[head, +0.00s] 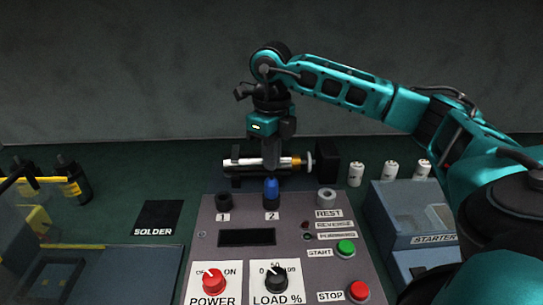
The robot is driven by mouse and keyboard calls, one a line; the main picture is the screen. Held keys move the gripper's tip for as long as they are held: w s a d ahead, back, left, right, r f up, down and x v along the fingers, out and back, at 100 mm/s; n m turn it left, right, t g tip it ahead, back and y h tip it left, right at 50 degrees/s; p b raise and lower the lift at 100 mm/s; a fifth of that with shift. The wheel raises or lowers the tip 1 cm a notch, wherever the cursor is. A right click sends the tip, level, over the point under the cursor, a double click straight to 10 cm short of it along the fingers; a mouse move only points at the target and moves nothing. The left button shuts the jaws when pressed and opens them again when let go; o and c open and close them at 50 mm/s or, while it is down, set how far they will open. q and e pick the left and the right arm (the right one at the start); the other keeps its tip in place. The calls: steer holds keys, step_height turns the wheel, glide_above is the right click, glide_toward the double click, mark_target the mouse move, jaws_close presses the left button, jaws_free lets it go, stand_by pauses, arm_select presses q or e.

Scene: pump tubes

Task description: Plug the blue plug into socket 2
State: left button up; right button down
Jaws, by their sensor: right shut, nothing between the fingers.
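The blue plug (271,187) stands upright at the socket above the label 2, on the back part of the grey control panel (207,240). Its lower end is hidden in or behind the socket, so I cannot tell how deep it sits. My right gripper (271,164) points down just above the plug, shut and empty. A small gap seems to lie between the fingertips and the plug top. The dark socket 1 (224,201) is to the left and looks empty. My left gripper is not in view.
A syringe-like tube (240,163) lies in a dark holder behind the panel, partly covered by my right gripper. A grey socket marked REST (326,197) is at the panel's right. White cylinders (356,174) and the STARTER box (405,215) stand further right.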

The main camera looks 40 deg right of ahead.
step_height(320, 180, up, 5)
step_height(320, 180, up, 8)
steer(key=p, duration=0.3)
glide_above(271, 180)
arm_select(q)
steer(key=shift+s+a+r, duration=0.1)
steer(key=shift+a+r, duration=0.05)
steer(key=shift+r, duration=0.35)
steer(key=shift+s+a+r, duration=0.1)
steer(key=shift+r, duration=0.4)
arm_select(e)
steer(key=shift+d+f, duration=0.1)
steer(key=shift+f, duration=0.05)
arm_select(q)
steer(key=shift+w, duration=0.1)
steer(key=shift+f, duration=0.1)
